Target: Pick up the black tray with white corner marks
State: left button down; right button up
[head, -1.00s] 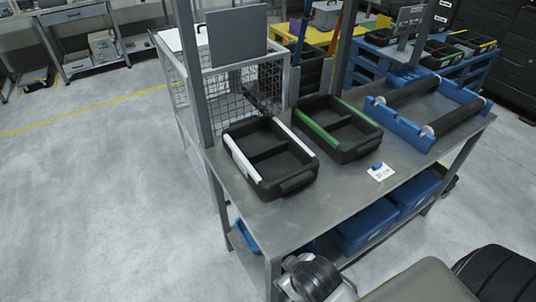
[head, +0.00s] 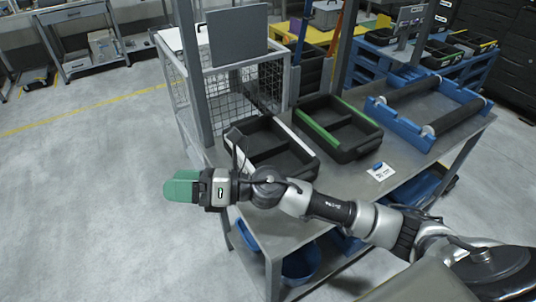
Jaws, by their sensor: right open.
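The black tray with white marks along its rims (head: 292,138) sits on the grey metal table, on the left part of its top. It has a divider across the middle and looks empty. My left gripper is not in view.
A similar black tray with green marks (head: 341,150) stands just right of the white-marked one. A small white card with a blue piece (head: 380,172) and a blue roller frame (head: 425,142) lie further right. A wire cage (head: 240,88) stands behind.

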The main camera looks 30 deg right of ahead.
jog(key=w+d+f+n+g+h, duration=0.1)
jog(key=d+f+n+g+h, duration=0.1)
jog(key=d+n+h, duration=0.2)
jog(key=w+d+f+n+g+h, duration=0.2)
jog(key=d+f+n+h, duration=0.1)
jog(key=d, duration=0.7)
jog(key=w+d+f+n+g+h, duration=0.2)
jog(key=d+f+n+g+h, duration=0.1)
jog(key=d+n+h, duration=0.2)
jog(key=shift+d+f+n+h, duration=0.1)
jog(key=shift+d+n+h, duration=0.2)
jog(key=shift+d+h, duration=1.05)
jog(key=d+r+h, duration=0.1)
jog(key=d+h, duration=0.2)
jog(key=d, duration=0.4)
send_over(296, 176)
jog(key=shift+g, duration=0.3)
notch_tip(296, 176, down, 4)
jog(key=shift+f+p, duration=0.25)
jog(key=shift+p, duration=0.05)
jog(key=shift+f, duration=0.55)
notch_tip(296, 176, down, 4)
jog(key=shift+f+p, duration=0.25)
jog(key=shift+p, duration=0.45)
jog(key=shift+c, duration=0.2)
